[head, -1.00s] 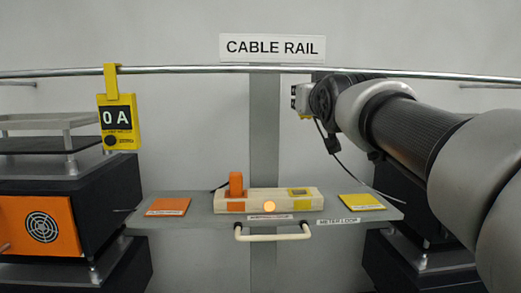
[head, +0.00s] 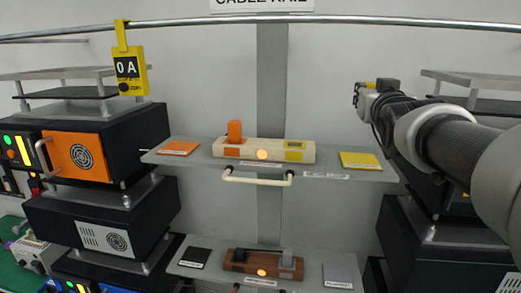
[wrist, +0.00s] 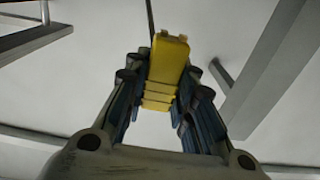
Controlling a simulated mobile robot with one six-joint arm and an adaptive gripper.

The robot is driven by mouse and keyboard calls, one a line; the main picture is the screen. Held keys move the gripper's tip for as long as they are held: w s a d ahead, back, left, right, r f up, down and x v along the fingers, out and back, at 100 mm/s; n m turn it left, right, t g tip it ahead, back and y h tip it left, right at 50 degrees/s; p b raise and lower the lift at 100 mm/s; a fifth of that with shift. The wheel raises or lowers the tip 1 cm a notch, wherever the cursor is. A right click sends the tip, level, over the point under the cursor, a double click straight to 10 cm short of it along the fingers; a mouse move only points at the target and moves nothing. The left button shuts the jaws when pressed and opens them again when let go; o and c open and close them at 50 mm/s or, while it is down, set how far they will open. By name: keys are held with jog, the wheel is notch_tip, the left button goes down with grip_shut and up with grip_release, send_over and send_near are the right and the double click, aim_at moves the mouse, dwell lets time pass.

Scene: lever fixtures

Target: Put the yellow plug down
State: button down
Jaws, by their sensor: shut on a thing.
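My gripper (head: 362,95) is in the air above the right end of the upper shelf (head: 215,164), higher than the yellow pad (head: 361,160). In the wrist view my gripper (wrist: 160,100) is shut on the yellow plug (wrist: 169,62), which lies between the two fingers. A cable runs up behind the plug. In the head view the plug is too small and blended with the gripper to make out clearly. The pale block (head: 264,151) on the shelf has an orange plug (head: 235,132) standing at its left and an empty yellow-marked socket (head: 294,147) at its right.
An orange pad (head: 179,148) lies on the shelf's left. A white handle (head: 258,180) sticks out in front. A lower shelf (head: 312,275) holds a brown block (head: 263,262). A rail (head: 300,19) with a yellow meter (head: 130,72) runs above. Equipment stacks stand on both sides.

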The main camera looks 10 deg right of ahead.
notch_tip(320, 180, down, 11)
jog(key=shift+r, duration=0.15)
jog(key=shift+f, duration=0.2)
dwell(0.3)
jog(key=c, duration=1.3)
grip_release()
jog(key=shift+c, duration=0.2)
jog(key=shift+r, duration=0.15)
